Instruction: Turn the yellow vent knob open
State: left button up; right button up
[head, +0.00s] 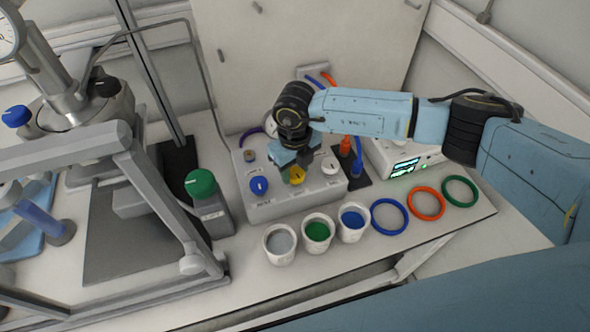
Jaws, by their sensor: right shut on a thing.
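The yellow vent knob (297,176) sits on the front part of a grey valve box (320,194), between a blue knob (259,186) and a white knob (330,165). My right gripper (294,172) reaches down over the box from the right and is shut on the yellow knob. The fingers and wrist hide part of the knob and the box's back side. My left gripper is not in view.
White cups with grey (281,245), green (317,233) and blue (352,219) contents stand in front of the box. Blue (389,231), orange (441,208) and green (475,194) rings lie to the right. A green-knobbed unit (213,212) and metal frame stand left.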

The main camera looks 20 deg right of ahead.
jog(key=n+b, duration=0.4)
jog(key=n, duration=0.2)
jog(key=shift+f+b, duration=0.1)
jog(key=shift+b, duration=0.3)
jog(key=n+b, duration=0.5)
jog(key=n, duration=0.1)
jog(key=shift+a+n, duration=0.1)
jog(key=shift+n, duration=0.2)
jog(key=shift+n+b, duration=0.4)
jog(key=shift+b, duration=0.05)
jog(key=shift+n, duration=0.3)
jog(key=shift+s+n+b, duration=0.1)
jog(key=shift+n+b, duration=0.9)
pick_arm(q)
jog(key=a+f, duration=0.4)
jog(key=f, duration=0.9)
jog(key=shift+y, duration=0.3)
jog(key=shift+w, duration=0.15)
pick_arm(e)
jog(key=shift+r, duration=0.2)
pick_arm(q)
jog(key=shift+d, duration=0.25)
pick_arm(e)
jog(key=o, duration=1)
jog(key=shift+c, duration=0.2)
